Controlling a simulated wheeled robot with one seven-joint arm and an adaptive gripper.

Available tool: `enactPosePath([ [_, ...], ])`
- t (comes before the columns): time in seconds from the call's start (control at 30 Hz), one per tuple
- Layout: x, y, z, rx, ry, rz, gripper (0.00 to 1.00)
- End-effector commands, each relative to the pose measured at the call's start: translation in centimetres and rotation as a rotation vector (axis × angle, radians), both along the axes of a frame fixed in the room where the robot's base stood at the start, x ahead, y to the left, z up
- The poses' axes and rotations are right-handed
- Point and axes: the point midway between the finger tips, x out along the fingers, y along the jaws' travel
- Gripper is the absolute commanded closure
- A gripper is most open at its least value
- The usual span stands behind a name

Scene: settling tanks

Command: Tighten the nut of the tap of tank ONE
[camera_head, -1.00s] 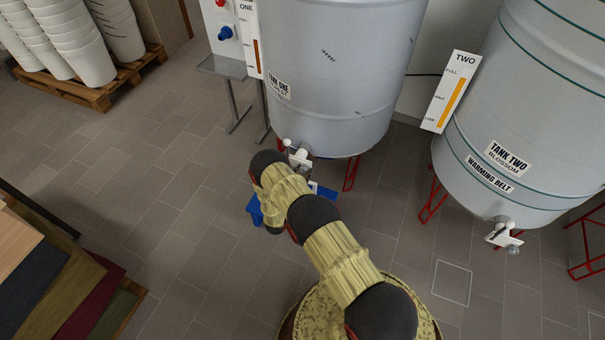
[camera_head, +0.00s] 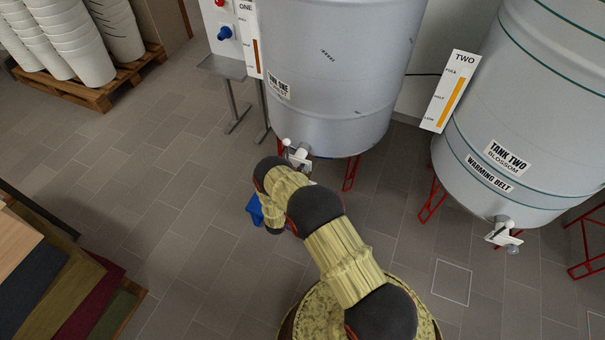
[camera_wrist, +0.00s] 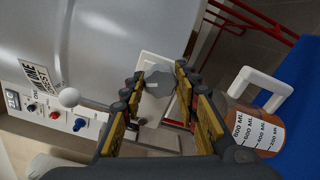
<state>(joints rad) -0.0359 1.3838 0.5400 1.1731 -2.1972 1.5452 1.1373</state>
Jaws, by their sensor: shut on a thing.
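Tank ONE (camera_head: 335,80) is the pale grey drum at the top centre of the head view; its side also fills the upper left of the wrist view (camera_wrist: 150,30). Its tap (camera_head: 298,154) sits low on the front, with a white body and a ball-ended lever (camera_wrist: 68,97). In the wrist view, the grey faceted nut (camera_wrist: 159,86) lies between the two fingertips of my gripper (camera_wrist: 161,76), which is shut on it. The white plate of the tap (camera_wrist: 148,66) shows behind the nut. In the head view my arm hides the gripper and the nut.
A measuring jug (camera_wrist: 258,125) with a white handle is right of the gripper, by a blue surface (camera_wrist: 303,110). Red stand legs (camera_wrist: 265,25) are behind. Tank TWO (camera_head: 530,110) with its tap (camera_head: 504,234) stands right. Floor at left is open.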

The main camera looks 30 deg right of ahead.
Motion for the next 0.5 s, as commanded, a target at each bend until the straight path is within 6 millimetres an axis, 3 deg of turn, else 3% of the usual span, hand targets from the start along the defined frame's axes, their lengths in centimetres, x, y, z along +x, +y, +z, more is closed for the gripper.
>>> enactPosePath([
  [0.5,-0.1,-0.06,-0.2,0.214,-0.27,-0.001,0.95],
])
